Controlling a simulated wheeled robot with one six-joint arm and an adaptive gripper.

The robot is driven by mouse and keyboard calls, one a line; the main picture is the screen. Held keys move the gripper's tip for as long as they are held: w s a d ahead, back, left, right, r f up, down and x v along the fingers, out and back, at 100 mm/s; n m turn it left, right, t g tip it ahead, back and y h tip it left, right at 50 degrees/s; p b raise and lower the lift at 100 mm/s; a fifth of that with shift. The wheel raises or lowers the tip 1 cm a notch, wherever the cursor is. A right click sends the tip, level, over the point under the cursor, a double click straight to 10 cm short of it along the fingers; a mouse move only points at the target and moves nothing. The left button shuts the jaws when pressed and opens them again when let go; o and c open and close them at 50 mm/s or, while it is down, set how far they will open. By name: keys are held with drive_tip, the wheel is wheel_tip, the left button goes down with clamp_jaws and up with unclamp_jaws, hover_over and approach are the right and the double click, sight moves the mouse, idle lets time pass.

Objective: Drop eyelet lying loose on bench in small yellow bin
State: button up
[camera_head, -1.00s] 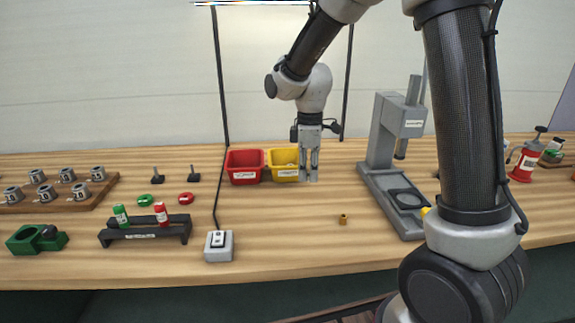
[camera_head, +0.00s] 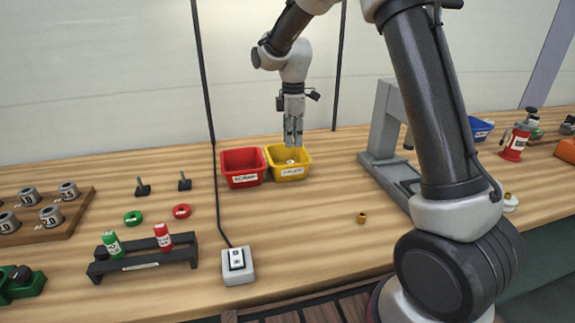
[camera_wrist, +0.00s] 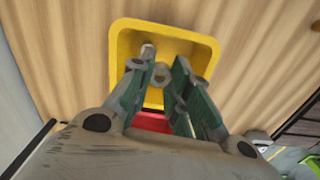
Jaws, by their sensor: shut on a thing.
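The small yellow bin (camera_head: 289,174) stands on the bench beside a red bin. My gripper (camera_head: 293,144) points down over the yellow bin. In the wrist view my gripper (camera_wrist: 161,76) has its fingers closed together on a small greyish-tan piece (camera_wrist: 161,71), probably an eyelet, above the yellow bin (camera_wrist: 203,57). Another small pale piece (camera_wrist: 147,50) shows beyond the fingertips, seemingly inside the bin. A small brass-coloured eyelet-like piece (camera_head: 361,217) lies loose on the bench, right of and nearer than the bins.
The red bin (camera_head: 242,179) adjoins the yellow one on the left. A grey press stand (camera_head: 380,142) stands to the right. A switch box (camera_head: 237,266) with a cable and a black rack (camera_head: 141,262) are at the front left. Bench around the loose brass piece is clear.

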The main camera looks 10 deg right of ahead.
drive_tip(key=shift+f, duration=1.2)
drive_tip(key=o, duration=0.8)
drive_tip(key=shift+o, duration=0.2)
wheel_tip(320, 180, up, 12)
